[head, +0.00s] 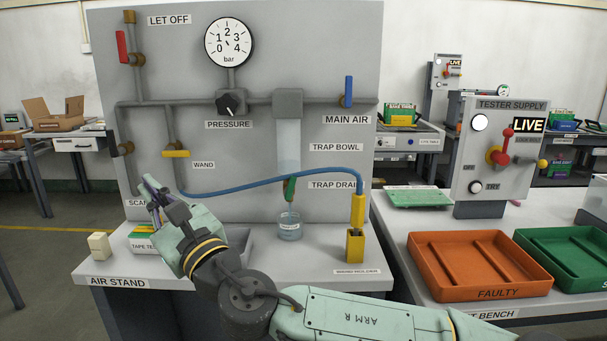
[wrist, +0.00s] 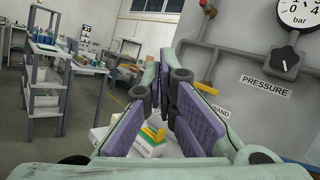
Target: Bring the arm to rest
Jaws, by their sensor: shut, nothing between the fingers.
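My gripper (head: 150,187) is raised over the left part of the air stand, in front of its grey panel (head: 258,128). In the wrist view my gripper (wrist: 166,75) shows its purple-padded fingers closing together toward the tips, with nothing held. My arm reaches in from the lower right of the head view, low across the front of the stand. The gripper covers part of the label under the panel's left side.
A tape box (head: 143,240) and a small cream block (head: 99,245) lie near the gripper. A blue hose (head: 270,182) runs to a yellow wand in its holder (head: 355,246). A cup (head: 290,228) stands mid-stand. An orange tray (head: 420,270) is on the right bench.

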